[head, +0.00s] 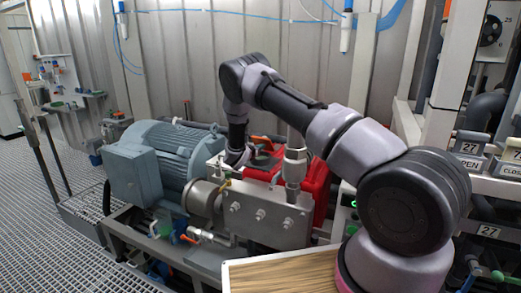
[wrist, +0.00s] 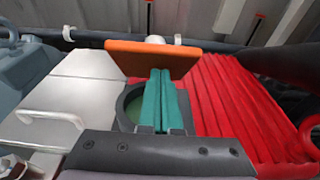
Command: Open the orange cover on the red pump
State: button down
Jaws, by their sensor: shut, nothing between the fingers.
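The red pump (head: 318,185) stands behind a metal block in the head view, partly hidden by my arm. Its ribbed red body (wrist: 235,105) fills the right of the wrist view. The orange cover (wrist: 150,60) stands raised at the far side of a round dark-rimmed opening, its broad face turned toward the wrist camera. The opening (wrist: 128,108) shows a green inside. My gripper (wrist: 160,76) is shut and empty, its teal fingers side by side over the opening. The fingertips overlap the cover's lower edge in the picture; I cannot tell whether they touch it.
A blue-grey motor (head: 165,160) stands left of the pump. The metal block (head: 265,215) with bolts and pipe fittings is in front. A pale metal panel with a handle (wrist: 50,116) lies left of the opening. A wooden top (head: 280,273) is at the front.

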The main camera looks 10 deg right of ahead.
aim_at(262, 138)
jog(key=r+g+y, duration=0.1)
jog(key=w+d+r+g+y, duration=0.1)
jog(key=shift+w+g, duration=0.25)
jog(key=shift+g, duration=0.15)
jog(key=shift+w+d+r, duration=0.45)
jog(key=shift+w+d, duration=0.1)
jog(key=shift+w, duration=0.15)
